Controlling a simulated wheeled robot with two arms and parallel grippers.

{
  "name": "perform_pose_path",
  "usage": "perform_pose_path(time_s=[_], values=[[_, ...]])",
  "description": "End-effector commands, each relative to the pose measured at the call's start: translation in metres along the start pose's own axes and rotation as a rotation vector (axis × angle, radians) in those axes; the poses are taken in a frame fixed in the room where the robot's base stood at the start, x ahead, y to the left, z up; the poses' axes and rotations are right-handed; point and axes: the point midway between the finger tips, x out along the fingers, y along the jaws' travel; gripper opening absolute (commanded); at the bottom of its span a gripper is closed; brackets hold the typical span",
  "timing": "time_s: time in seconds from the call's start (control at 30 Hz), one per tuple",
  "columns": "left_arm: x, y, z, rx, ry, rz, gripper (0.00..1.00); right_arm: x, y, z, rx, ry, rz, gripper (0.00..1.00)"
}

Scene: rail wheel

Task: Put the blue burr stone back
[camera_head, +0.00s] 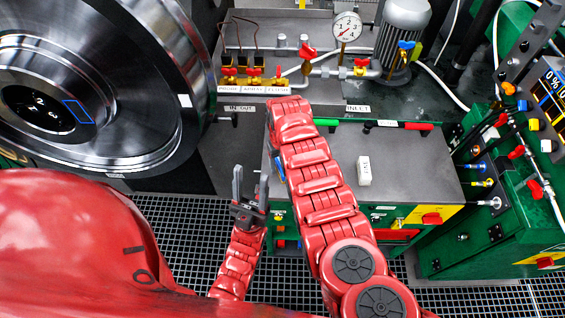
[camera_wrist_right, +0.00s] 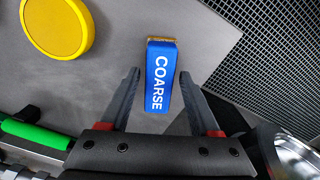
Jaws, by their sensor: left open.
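The blue burr stone (camera_wrist_right: 161,78), marked COARSE, shows in the right wrist view on the grey worktop (camera_wrist_right: 115,75). It lies between the two fingers of my right gripper (camera_wrist_right: 163,95), with a visible gap on each side, so the gripper is open around or above it. I cannot tell the height. My left gripper (camera_head: 250,190) is open and empty, in front of the worktop's left edge. A white block (camera_head: 364,171) with dark lettering stands on the worktop.
A yellow disc (camera_wrist_right: 57,26) lies near the stone. Green-handled (camera_head: 326,122) and red-handled (camera_head: 418,126) tools lie along the worktop's back edge. A large steel wheel (camera_head: 150,90) stands at left. Valves and a gauge (camera_head: 346,27) are behind; a green control panel (camera_head: 515,185) is at right.

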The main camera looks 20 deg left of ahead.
Motion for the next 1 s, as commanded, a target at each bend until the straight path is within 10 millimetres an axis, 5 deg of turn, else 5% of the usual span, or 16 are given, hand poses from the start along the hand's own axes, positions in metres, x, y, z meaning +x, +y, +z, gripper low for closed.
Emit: perform_pose_path(time_s=[0.53,1.0], values=[[0.001,0.000,0.000,0.000,0.000,0.000,0.50,-0.012,0.001,-0.002,0.002,0.004,0.000,0.73],[-0.018,0.001,0.003,0.000,0.000,0.000,0.50,-0.091,0.000,-0.002,0.001,0.006,-0.001,0.73]])
